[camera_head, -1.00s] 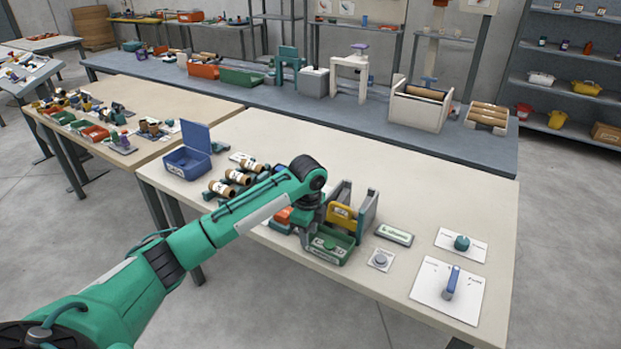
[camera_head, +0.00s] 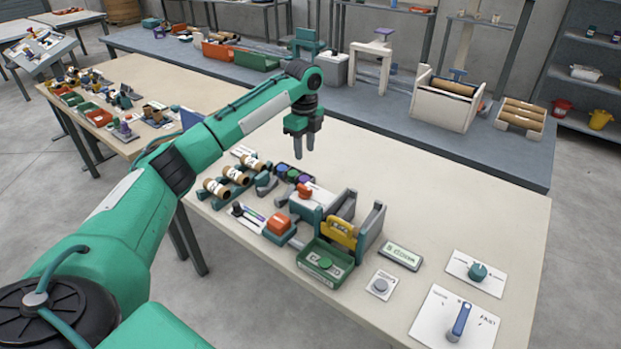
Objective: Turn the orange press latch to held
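My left gripper (camera_head: 304,145) hangs pointing down above the table, behind and above the small press-like device. Its two fingers show a gap with nothing between them. Two orange parts show below it. One is an orange-red handle-like part (camera_head: 305,191) on top of a teal and grey block. The other is an orange block (camera_head: 279,223) on a dark base, nearer the front edge. I cannot tell for sure which of them is the press latch, or its setting. The gripper is apart from both. My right gripper is not in view.
Beside them stand a yellow part (camera_head: 341,231) between grey side plates and a green tray (camera_head: 325,263). Brown rolls (camera_head: 235,174) lie to the left. A small display (camera_head: 401,256), a grey button (camera_head: 380,285), a teal knob (camera_head: 478,271) and a blue lever (camera_head: 460,320) are on the right. The back right tabletop is clear.

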